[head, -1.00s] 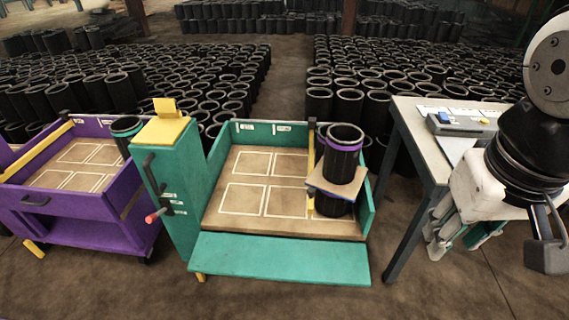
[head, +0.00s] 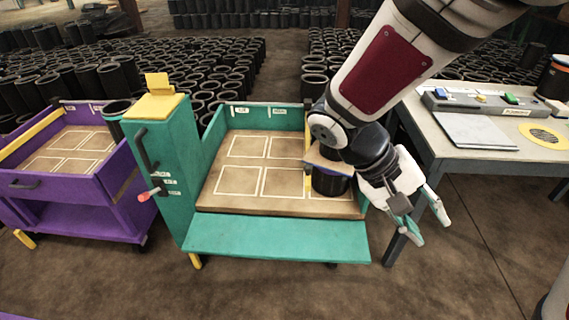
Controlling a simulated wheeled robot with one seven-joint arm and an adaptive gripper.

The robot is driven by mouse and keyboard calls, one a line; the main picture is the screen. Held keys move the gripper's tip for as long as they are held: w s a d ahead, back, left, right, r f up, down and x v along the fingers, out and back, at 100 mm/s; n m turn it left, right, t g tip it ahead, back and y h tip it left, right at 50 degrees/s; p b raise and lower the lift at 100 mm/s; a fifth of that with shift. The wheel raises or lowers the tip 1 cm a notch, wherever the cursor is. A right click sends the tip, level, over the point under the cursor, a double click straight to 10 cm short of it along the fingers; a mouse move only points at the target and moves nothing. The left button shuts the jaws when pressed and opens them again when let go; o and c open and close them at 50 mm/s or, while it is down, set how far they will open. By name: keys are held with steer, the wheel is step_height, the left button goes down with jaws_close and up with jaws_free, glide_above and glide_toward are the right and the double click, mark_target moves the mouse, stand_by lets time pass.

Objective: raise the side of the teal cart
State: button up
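The teal cart (head: 209,158) stands in the middle of the head view, with a brown deck marked by white rectangles. Its front side (head: 280,240) is folded down and sticks out toward me below the deck edge. The left, back and right walls stand upright. A black rubber sleeve (head: 329,183) stands at the deck's right, under a small board (head: 318,160); my arm hides what is above. My gripper (head: 431,229) is open and empty, its teal-tipped fingers apart. It points down, right of the cart's front right corner and apart from the folded side.
A purple cart (head: 90,205) stands further left. A grey table (head: 470,150) with a button panel is at right. Rows of black sleeves fill the back. Floor in front is clear.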

steer(key=w+a+f+n+t+h+b, duration=0.1)
steer(key=w+a+f+t+h+b, duration=0.15)
steer(key=w+f+h, duration=0.35)
steer(key=w+a+f+n+t+h+b, duration=0.1)
steer(key=w+a+f+n+t+b, duration=0.15)
steer(key=w+f, duration=0.4)
steer(key=n+t+y+b, duration=1.3)
steer(key=n+t+y, duration=0.3)
steer(key=n+y, duration=0.55)
glide_toward(275, 255)
step_height(275, 255, down, 8)
steer(key=d+m+y, duration=0.2)
steer(key=shift+h, duration=0.25)
steer(key=b+x, duration=0.1)
steer(key=x, duration=0.3)
steer(key=b+x, duration=0.2)
steer(key=x, duration=0.3)
steer(key=b+x, duration=0.1)
steer(key=x, duration=0.4)
steer(key=shift+a+r+b, duration=0.1)
steer(key=shift+r+b, duration=0.25)
steer(key=shift+r, duration=0.05)
jaws_close()
